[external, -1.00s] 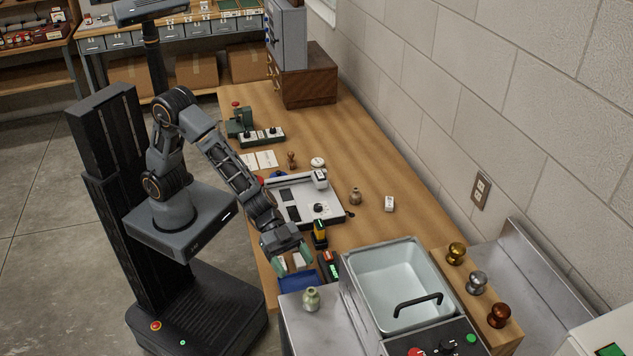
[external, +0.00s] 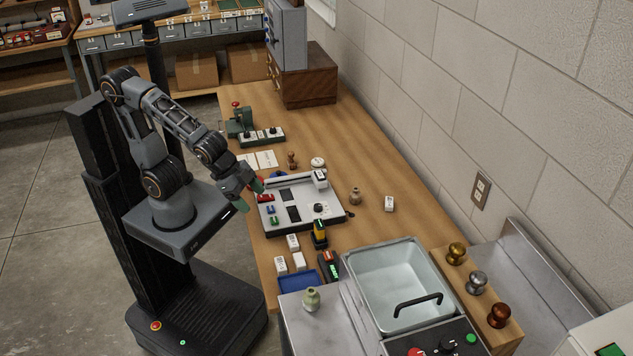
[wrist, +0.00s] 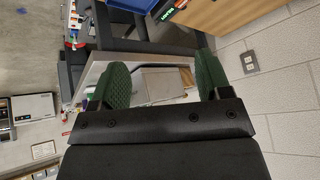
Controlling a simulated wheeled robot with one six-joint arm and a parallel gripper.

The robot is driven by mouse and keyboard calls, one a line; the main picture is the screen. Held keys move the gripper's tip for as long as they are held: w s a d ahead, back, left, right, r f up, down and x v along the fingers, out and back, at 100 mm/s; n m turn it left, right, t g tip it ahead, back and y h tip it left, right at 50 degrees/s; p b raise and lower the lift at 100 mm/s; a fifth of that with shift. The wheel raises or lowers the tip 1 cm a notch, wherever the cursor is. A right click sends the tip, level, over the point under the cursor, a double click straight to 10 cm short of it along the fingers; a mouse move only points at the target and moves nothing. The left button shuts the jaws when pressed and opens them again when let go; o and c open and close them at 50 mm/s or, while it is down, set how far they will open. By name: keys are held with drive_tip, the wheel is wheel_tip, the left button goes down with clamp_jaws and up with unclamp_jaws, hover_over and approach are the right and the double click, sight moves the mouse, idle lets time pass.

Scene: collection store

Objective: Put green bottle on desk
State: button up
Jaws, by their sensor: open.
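The green bottle (external: 312,299), small and pale green with a narrow neck, stands upright on the metal counter (external: 290,325) left of the sink. The wooden desk (external: 375,170) runs along the wall behind that counter. My gripper (external: 248,194) is open and empty at the desk's left edge, beside the panel device. It is well behind and left of the bottle. In the wrist view my two green finger pads (wrist: 162,80) stand wide apart with nothing between them. I cannot make out the bottle in the wrist view.
The panel device (external: 335,215) sits right of my gripper. White blocks (external: 299,261), a blue tray (external: 299,282) and a yellow-black device (external: 320,234) lie before the bottle's counter. A small brownish bottle (external: 355,196) stands on the desk. Clear desk lies behind it.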

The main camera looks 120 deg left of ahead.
drive_tip(key=shift+o, duration=0.4)
drive_tip(key=s+d+g+h, duration=0.1)
drive_tip(key=s+d+g, duration=0.1)
drive_tip(key=s, duration=0.5)
drive_tip(key=shift+s+f+g, duration=0.4)
drive_tip(key=shift+s+d, duration=0.15)
